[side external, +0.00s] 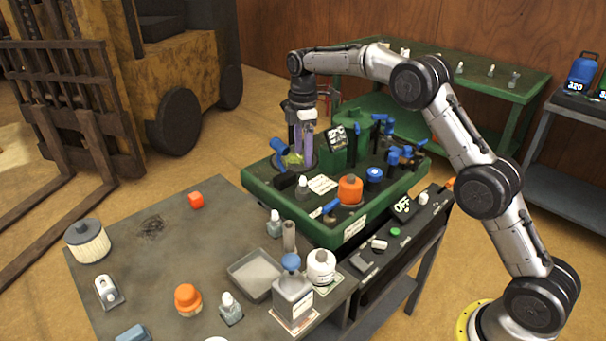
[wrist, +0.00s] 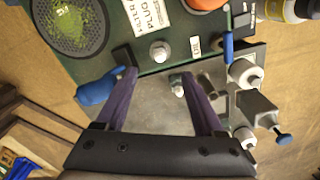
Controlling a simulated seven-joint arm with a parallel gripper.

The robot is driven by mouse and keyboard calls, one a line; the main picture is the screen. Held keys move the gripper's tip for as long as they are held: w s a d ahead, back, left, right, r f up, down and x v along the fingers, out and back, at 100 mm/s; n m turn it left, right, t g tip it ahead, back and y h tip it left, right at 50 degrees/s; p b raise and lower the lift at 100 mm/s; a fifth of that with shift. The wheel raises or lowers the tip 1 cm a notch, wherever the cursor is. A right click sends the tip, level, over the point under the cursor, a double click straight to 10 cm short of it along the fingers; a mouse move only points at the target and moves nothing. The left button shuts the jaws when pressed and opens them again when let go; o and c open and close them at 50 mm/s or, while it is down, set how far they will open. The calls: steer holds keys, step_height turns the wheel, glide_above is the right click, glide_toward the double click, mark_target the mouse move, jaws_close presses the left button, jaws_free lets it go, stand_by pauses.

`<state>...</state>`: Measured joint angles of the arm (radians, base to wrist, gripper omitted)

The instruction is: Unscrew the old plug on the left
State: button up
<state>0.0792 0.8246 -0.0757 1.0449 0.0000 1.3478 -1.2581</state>
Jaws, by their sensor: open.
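A pale plug (side external: 303,182) stands upright on the left part of the green machine deck (side external: 262,180), beside a white label. In the wrist view the plug (wrist: 160,52) sits just beyond my fingertips, roughly centred between them, next to a label that reads "PLUG". My gripper (side external: 303,160) points down over the deck's left side, behind the plug in the side view. In the wrist view my gripper (wrist: 158,76) is open, its two purple fingers wide apart with nothing between the tips. I cannot tell the exact height of the tips above the deck.
A blue handle (wrist: 97,90) is close to my left finger. A round grille with green clippings (wrist: 70,22) lies beside the label. An orange cap (side external: 350,189) and several blue parts stand on the deck. The grey table (side external: 150,275) holds jars, bottles and an open tray (side external: 254,275).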

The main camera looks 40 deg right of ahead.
mark_target(303, 177)
step_height(303, 177, down, 10)
steer(key=shift+r, duration=0.25)
steer(key=shift+c, duration=0.2)
jaws_close()
steer(key=shift+o, duration=0.2)
jaws_free()
stand_by(0.4)
